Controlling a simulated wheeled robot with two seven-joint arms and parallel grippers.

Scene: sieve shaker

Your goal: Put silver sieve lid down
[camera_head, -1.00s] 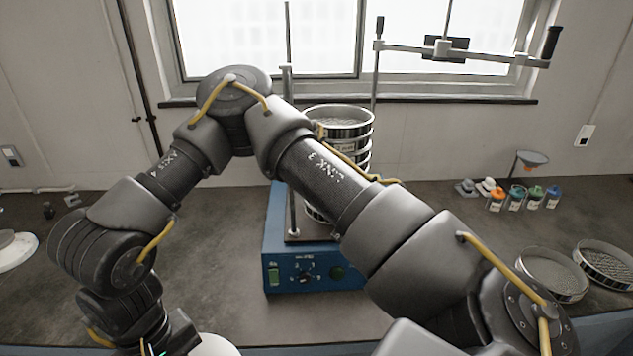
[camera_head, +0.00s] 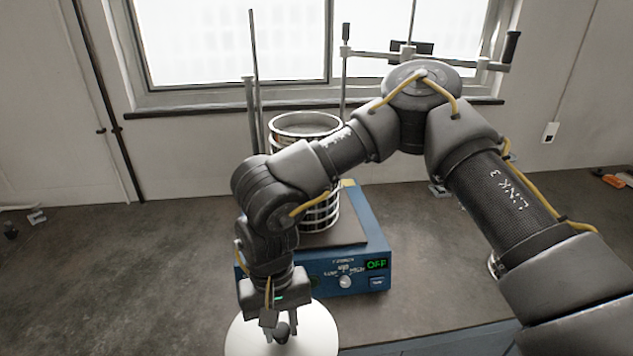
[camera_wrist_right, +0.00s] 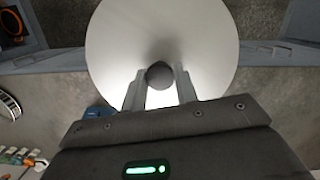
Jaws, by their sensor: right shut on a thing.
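The silver sieve lid is a pale round disc (camera_head: 305,338) with a dark round knob in its middle, at the bottom of the head view. My right gripper (camera_head: 281,330) points down and is shut on the knob. In the right wrist view the lid (camera_wrist_right: 205,45) fills the upper middle, and the gripper's two fingers (camera_wrist_right: 159,88) sit on either side of the dark knob (camera_wrist_right: 159,75). The lid is in front of the blue shaker. I cannot tell whether it touches the bench. My left gripper is not in view.
The blue sieve shaker (camera_head: 375,250) stands behind the lid with a stack of sieves (camera_head: 306,124) on it and its display reading OFF. Upright rods and a clamp bar (camera_head: 375,54) rise behind. The dark bench (camera_head: 130,270) is clear to the left.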

